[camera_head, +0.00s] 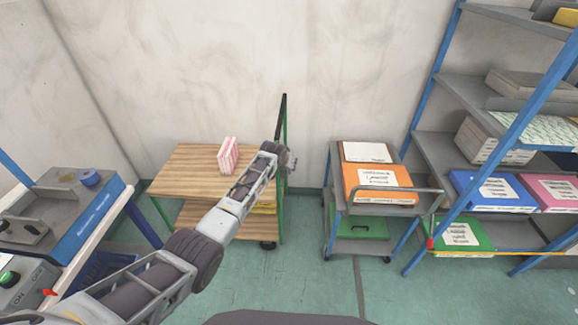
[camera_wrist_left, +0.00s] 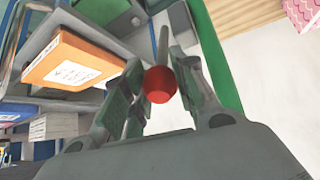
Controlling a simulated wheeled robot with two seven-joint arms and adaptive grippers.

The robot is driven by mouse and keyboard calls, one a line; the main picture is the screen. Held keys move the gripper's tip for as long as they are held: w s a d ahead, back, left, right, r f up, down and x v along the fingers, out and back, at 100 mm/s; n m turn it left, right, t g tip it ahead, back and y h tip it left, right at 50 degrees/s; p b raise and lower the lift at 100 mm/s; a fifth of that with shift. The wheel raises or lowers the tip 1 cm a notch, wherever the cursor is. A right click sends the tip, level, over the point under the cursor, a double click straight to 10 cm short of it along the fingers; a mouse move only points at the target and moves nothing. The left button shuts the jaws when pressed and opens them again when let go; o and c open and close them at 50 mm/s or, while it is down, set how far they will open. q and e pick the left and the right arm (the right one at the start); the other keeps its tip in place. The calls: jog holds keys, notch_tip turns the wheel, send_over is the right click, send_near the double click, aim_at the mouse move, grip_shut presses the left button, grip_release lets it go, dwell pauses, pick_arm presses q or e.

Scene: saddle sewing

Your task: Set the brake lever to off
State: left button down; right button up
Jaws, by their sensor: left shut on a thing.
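The brake lever (camera_wrist_left: 163,48) is a thin grey rod with a red ball knob (camera_wrist_left: 159,84), seen in the left wrist view. My left gripper (camera_wrist_left: 163,88) is shut on the lever, with a finger on each side of the knob. In the head view my left gripper (camera_head: 284,160) is at the right end of the wooden cart (camera_head: 170,176), beside its green upright. The lever is hidden there behind the gripper, and its off mark cannot be read. My right gripper is not in view.
A pink striped box (camera_head: 228,154) stands on the cart. A grey trolley with an orange box (camera_head: 376,190) is to the right, then a blue-framed shelf (camera_head: 452,150). A workbench with a switch box (camera_head: 25,285) is at left. Green floor (camera_head: 300,270) is clear in front.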

pick_arm(q)
jog(key=shift+w+r, duration=0.2)
jog(key=shift+r, duration=0.1)
jog(key=c, duration=1.4)
grip_release()
jog(key=shift+c, duration=0.2)
jog(key=o, duration=0.3)
jog(key=shift+s+f, duration=0.1)
jog(key=shift+f, duration=0.1)
jog(key=shift+o, duration=0.2)
jog(key=shift+s+a+r, duration=0.1)
jog(key=shift+s+r, duration=0.05)
jog(key=shift+s, duration=0.05)
jog(key=v, duration=1.1)
jog(key=shift+r, duration=0.25)
jog(key=shift+s+a, duration=0.1)
